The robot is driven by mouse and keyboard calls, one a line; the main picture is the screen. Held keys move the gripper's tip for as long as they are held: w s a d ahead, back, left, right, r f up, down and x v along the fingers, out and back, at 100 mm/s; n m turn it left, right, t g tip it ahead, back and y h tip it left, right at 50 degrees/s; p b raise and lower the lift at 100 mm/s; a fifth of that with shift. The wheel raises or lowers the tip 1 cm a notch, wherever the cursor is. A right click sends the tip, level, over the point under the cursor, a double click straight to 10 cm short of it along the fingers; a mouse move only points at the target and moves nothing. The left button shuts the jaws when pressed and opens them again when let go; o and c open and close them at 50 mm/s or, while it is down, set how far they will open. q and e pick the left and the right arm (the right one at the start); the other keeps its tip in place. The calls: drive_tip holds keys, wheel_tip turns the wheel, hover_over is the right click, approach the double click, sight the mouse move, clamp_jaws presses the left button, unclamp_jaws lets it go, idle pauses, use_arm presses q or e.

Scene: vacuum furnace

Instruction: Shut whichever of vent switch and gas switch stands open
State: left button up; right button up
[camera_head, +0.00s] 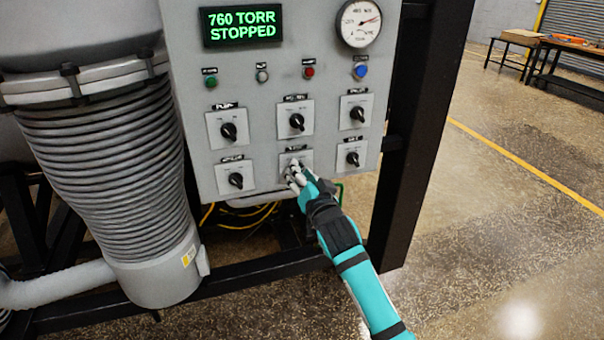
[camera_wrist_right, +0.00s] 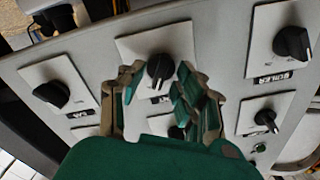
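The control panel (camera_head: 220,85) carries two rows of black rotary switches on pale plates. The small labels are too blurred for me to tell the vent switch from the gas switch. My right gripper (camera_head: 293,172) is at the lower middle switch and hides most of it in the head view. In the right wrist view, the two fingers (camera_wrist_right: 158,78) are apart, one on each side of this switch's black knob (camera_wrist_right: 160,68); I cannot tell whether they touch it. The lower right switch (camera_head: 352,159) and lower left switch (camera_head: 236,181) are uncovered. My left gripper is not in view.
The display (camera_head: 241,26) reads 760 TORR STOPPED. A round gauge (camera_head: 361,24) and several small buttons are above the switches. A ribbed duct (camera_head: 105,150) stands left of the panel, a black frame post (camera_head: 415,140) right of it. Open floor lies right.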

drive_tip(key=shift+c, duration=0.2)
clamp_jaws()
drive_tip(key=shift+n, duration=0.3)
drive_tip(key=shift+a+n+p, duration=0.15)
drive_tip(key=shift+n+p, duration=1.95)
drive_tip(key=shift+n, duration=3.6)
drive_tip(key=shift+o, duration=0.2)
unclamp_jaws()
